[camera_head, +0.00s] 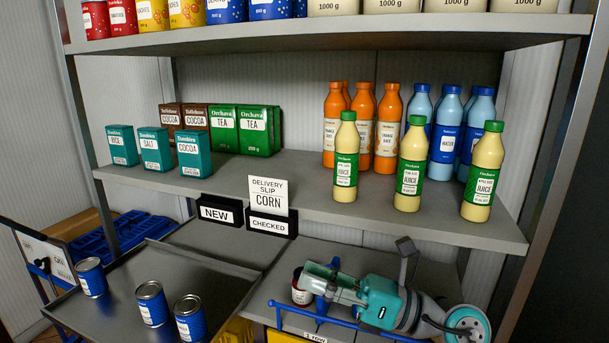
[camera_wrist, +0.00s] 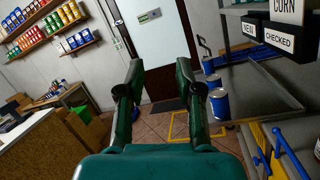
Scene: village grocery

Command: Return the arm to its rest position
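My gripper (camera_wrist: 160,78) shows in the wrist view with its two dark green fingers apart and nothing between them. It faces a grey door across the room. In the head view my teal and grey arm is folded low at the right, in front of the lower shelf, with the gripper (camera_head: 322,283) pointing left. A can with a white label and dark red top (camera_head: 302,288) shows beside or behind the fingers, partly hidden; I cannot tell the gap. The delivery slip reading CORN (camera_head: 268,196) stands above the CHECKED sign (camera_head: 268,222).
Several blue cans (camera_head: 151,303) stand on a dark metal tray (camera_head: 200,268) at the left, beside a NEW sign (camera_head: 218,212). A blue rail (camera_head: 345,322) runs below my arm. The middle shelf (camera_head: 290,195) holds bottles and boxes. A wooden counter (camera_wrist: 40,145) stands left in the wrist view.

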